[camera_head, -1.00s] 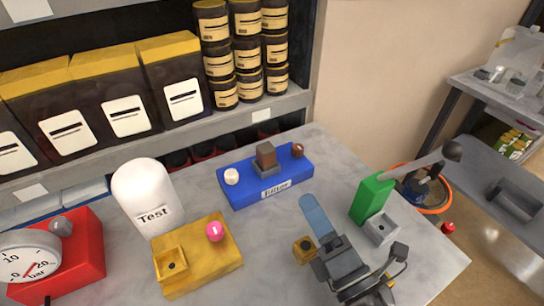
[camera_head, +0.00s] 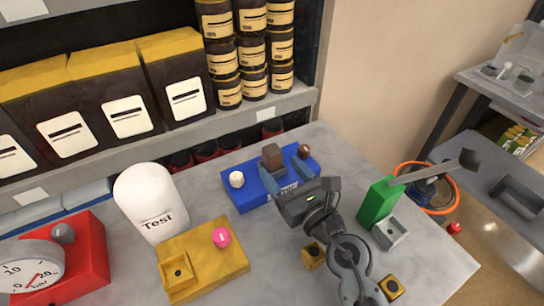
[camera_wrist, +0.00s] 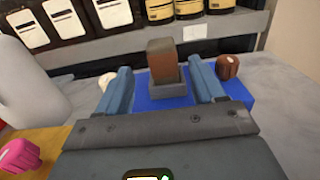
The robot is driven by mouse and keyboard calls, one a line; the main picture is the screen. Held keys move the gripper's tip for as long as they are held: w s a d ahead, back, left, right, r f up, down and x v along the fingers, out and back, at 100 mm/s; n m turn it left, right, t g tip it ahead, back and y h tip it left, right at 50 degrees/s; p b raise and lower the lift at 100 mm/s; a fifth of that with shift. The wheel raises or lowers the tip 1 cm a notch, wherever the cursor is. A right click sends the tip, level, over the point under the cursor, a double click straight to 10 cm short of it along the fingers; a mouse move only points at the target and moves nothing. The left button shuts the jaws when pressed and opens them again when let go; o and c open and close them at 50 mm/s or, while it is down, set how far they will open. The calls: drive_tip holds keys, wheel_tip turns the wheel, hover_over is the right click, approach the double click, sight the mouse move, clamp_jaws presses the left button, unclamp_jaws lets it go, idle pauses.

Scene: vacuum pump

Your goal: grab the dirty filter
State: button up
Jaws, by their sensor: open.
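The dirty filter appears to be the brown block (camera_head: 272,156) standing upright in a grey socket on the blue box labelled "Filter" (camera_head: 241,195). The brown block (camera_wrist: 160,58) and the blue box (camera_wrist: 150,104) also show in the wrist view. My gripper (camera_head: 277,174) is open, with its blue fingers reaching over the blue box. In the wrist view my gripper (camera_wrist: 160,72) has one finger to each side of the brown block, with gaps on both sides. I see no contact with the block.
A white knob (camera_head: 236,179) and a brown knob (camera_head: 304,151) flank the socket. A white "Test" dome (camera_head: 150,200), yellow box (camera_head: 215,262), red gauge box (camera_head: 88,250) and green lever block (camera_head: 377,203) stand nearby. The shelf (camera_head: 225,120) rises behind.

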sight(276, 160)
drive_tip(key=x, duration=0.6)
drive_tip(key=shift+d+r, duration=0.15)
drive_tip(key=shift+r, duration=0.05)
drive_tip(key=c, duration=1.1)
